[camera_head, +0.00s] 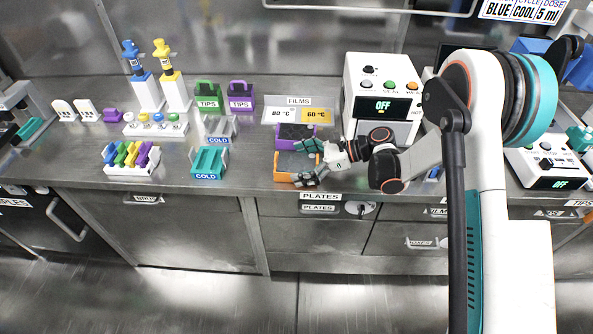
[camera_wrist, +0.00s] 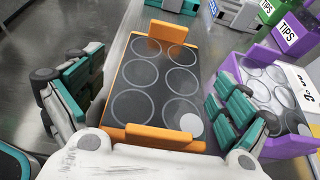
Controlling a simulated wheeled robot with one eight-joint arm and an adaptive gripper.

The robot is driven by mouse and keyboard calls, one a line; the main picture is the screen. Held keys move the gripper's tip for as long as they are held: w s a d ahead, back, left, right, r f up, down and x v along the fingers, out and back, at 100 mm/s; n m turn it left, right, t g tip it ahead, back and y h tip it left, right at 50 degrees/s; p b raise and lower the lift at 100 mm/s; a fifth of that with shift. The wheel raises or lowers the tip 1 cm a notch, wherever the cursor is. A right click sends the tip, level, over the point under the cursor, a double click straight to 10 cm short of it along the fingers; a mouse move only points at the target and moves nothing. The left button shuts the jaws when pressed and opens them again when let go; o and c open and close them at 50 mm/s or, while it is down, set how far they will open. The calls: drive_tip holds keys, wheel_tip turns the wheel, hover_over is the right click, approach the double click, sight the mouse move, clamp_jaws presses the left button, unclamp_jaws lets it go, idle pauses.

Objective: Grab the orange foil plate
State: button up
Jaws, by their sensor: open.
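The orange foil plate (camera_wrist: 167,31) lies flat in the middle of the wrist view, with raised orange ends and a dark, see-through sheet with several round rings. In the head view the orange foil plate (camera_head: 283,178) sits on the steel counter near its front edge, partly hidden by my gripper. My gripper (camera_wrist: 155,100) is open, with one teal-and-grey finger on each side of the plate. Nothing is held. In the head view my gripper (camera_head: 310,162) reaches in from the right over the plate. I cannot tell whether the fingers touch it.
A purple foil plate (camera_head: 284,142) stands just behind the orange one, close to one finger. The white heater box (camera_head: 383,75) stands behind my wrist. Teal cold holder (camera_head: 208,164) is to the left. The films label board (camera_head: 298,113) lies behind the plates.

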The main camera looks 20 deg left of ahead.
drive_tip(key=shift+s+a+f, duration=0.1)
drive_tip(key=shift+a+f, duration=0.05)
drive_tip(key=shift+a, duration=0.15)
drive_tip(key=c, duration=1.2)
drive_tip(key=shift+c, duration=0.2)
